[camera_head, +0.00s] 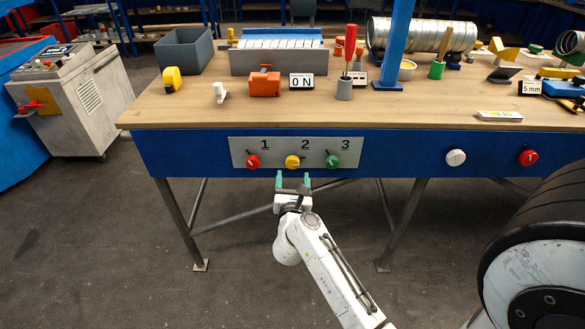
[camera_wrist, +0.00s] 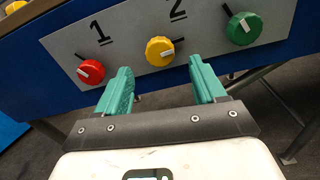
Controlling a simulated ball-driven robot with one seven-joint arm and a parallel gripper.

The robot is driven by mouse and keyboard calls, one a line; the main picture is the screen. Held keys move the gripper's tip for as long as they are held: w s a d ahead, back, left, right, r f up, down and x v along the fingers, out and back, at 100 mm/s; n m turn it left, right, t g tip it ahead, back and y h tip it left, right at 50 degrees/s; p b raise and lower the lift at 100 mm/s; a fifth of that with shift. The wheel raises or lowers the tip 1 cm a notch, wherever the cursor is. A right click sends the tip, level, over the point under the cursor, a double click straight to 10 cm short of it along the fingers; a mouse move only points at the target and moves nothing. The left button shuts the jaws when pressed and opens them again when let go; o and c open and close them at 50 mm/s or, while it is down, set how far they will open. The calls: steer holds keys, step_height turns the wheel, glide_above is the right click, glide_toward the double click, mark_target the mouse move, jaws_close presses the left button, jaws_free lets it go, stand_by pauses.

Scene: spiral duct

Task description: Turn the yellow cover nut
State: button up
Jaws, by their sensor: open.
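The yellow cover nut (camera_head: 292,162) sits under the number 2 on a grey panel (camera_head: 240,143) on the blue front of the workbench. It is round, with a pale bar across its face and a dark lever beside it. In the wrist view the yellow nut (camera_wrist: 160,51) lies just beyond the fingertips, roughly centred between them. My gripper (camera_head: 293,178) has two teal fingers and is open and empty, just below the nut in the head view. It also shows in the wrist view (camera_wrist: 160,70). No contact with the nut is visible.
A red nut (camera_head: 253,162) under 1 and a green nut (camera_head: 332,161) under 3 flank the yellow one. A white knob (camera_head: 456,157) and a red knob (camera_head: 528,158) are farther right. Tools and a spiral duct (camera_head: 425,36) lie on the wooden benchtop (camera_head: 190,105).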

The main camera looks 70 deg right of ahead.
mark_target(293, 164)
steer(key=shift+x, duration=2.6)
steer(key=shift+c, duration=0.3)
steer(key=c, duration=1)
